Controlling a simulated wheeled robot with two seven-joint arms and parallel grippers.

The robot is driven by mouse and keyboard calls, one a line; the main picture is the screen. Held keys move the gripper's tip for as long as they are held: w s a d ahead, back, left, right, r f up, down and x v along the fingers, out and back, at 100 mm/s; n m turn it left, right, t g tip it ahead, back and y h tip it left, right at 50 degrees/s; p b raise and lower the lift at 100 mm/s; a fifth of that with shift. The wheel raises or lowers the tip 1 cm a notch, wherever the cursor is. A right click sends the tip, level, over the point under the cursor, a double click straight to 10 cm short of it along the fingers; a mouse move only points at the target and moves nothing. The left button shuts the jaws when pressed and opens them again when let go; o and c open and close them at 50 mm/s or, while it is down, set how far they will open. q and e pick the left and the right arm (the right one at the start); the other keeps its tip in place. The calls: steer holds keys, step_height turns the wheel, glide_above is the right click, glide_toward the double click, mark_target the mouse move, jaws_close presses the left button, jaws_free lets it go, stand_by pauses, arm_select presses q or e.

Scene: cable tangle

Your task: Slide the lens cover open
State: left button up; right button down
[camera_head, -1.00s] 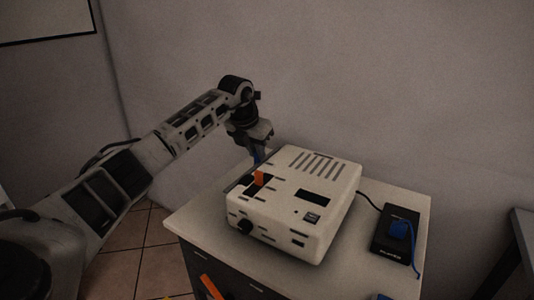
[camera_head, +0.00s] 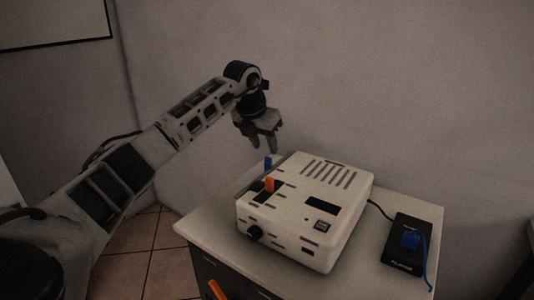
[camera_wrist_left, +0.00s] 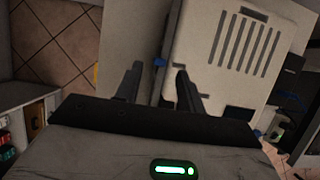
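A white projector-like box (camera_head: 310,215) sits on the cabinet top. A blue tab (camera_head: 268,162) stands at its far left edge; it also shows in the left wrist view (camera_wrist_left: 160,62). An orange tab (camera_head: 269,184) stands up from a dark slot on top. A round black part (camera_head: 254,232) sticks out of the near face. I cannot tell which part is the lens cover. My left gripper (camera_head: 262,147) is open and empty above the far left edge, apart from the blue tab. In the left wrist view its fingers (camera_wrist_left: 160,85) are spread. My right gripper is not in view.
The box stands on a pale cabinet top (camera_head: 380,275). A black adapter (camera_head: 408,243) with a blue piece (camera_head: 410,240) on it lies to the right, cabled to the box. An orange handle (camera_head: 216,290) shows on the cabinet front. A wall is behind.

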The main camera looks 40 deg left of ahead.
arm_select(q)
steer(key=v, duration=1.1)
